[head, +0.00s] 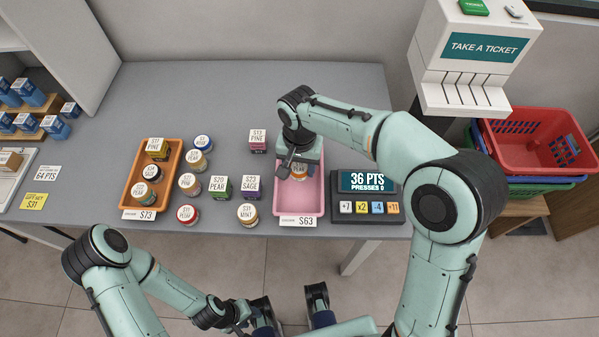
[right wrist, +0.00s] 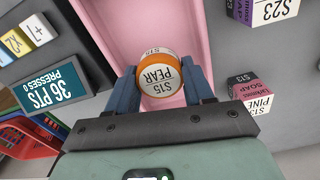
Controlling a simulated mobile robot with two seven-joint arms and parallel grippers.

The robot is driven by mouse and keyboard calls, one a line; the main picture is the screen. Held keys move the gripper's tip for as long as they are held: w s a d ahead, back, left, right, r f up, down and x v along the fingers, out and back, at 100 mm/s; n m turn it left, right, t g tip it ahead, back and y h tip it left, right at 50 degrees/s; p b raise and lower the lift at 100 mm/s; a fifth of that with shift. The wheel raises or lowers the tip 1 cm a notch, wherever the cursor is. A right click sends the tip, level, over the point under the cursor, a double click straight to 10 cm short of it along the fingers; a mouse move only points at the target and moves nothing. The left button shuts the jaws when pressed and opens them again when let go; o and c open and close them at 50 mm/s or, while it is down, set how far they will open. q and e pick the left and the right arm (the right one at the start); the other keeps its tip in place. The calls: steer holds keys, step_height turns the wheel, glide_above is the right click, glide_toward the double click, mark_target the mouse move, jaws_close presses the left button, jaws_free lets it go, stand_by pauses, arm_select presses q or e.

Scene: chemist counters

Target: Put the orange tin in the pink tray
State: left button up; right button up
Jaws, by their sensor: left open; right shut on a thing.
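The orange tin, labelled S15 PEAR (right wrist: 160,77), is held between the blue fingers of my right gripper (right wrist: 163,88). In the head view the tin (head: 298,174) shows under my right gripper (head: 298,164), within the outline of the pink tray (head: 298,206). I cannot tell whether it touches the tray floor. The pink tray also shows in the right wrist view (right wrist: 140,22), behind the tin; its visible floor is bare. My left gripper (head: 291,311) is open and empty, low in front of the counter.
An orange tray (head: 131,196) with several goods stands on the left. Loose tins and boxes stand between the trays, including a purple box (head: 250,187) near the pink tray. A points display (head: 367,182) with keys stands close on its right. A ticket machine (head: 477,55) is behind right.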

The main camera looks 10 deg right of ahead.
mark_target(299, 169)
steer(key=shift+f, duration=1.8)
steer(key=shift+f+b, duration=0.1)
steer(key=shift+b, duration=0.2)
steer(key=shift+f, duration=0.15)
steer(key=o, duration=1)
steer(key=shift+o, duration=0.2)
step_height(299, 169, up, 13)
steer(key=shift+f+p, duration=0.2)
steer(key=shift+p, duration=0.85)
